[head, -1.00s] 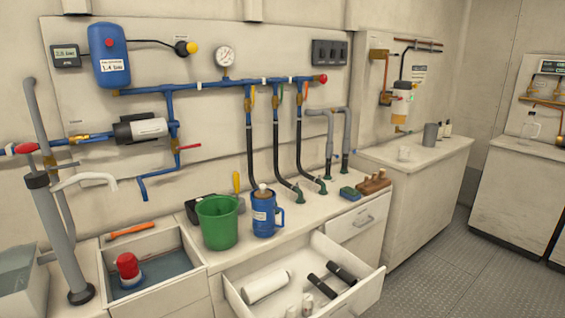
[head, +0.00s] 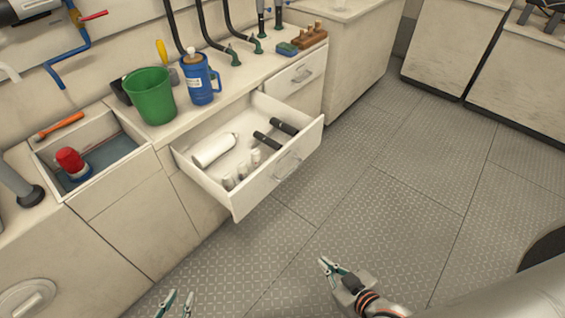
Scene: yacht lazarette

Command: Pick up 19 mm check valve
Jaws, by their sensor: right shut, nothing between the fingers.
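I cannot make out for certain which item is the 19 mm check valve. The open drawer (head: 257,190) holds a white cylinder (head: 215,150), two black cylindrical pieces, one of them nearer the front (head: 267,141) and one behind it (head: 284,127), and several small white pieces (head: 242,170). My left gripper (head: 176,296) is at the bottom edge, its two fingers apart, with nothing seen between them. My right gripper (head: 325,263) is shut and empty over the floor, below and right of the drawer.
A green bucket (head: 151,96), a blue jug (head: 199,80) and a wooden block (head: 303,36) stand on the counter. A sink (head: 103,163) at left holds a red-topped object (head: 70,161). The metal floor (head: 360,195) right of the drawer is clear.

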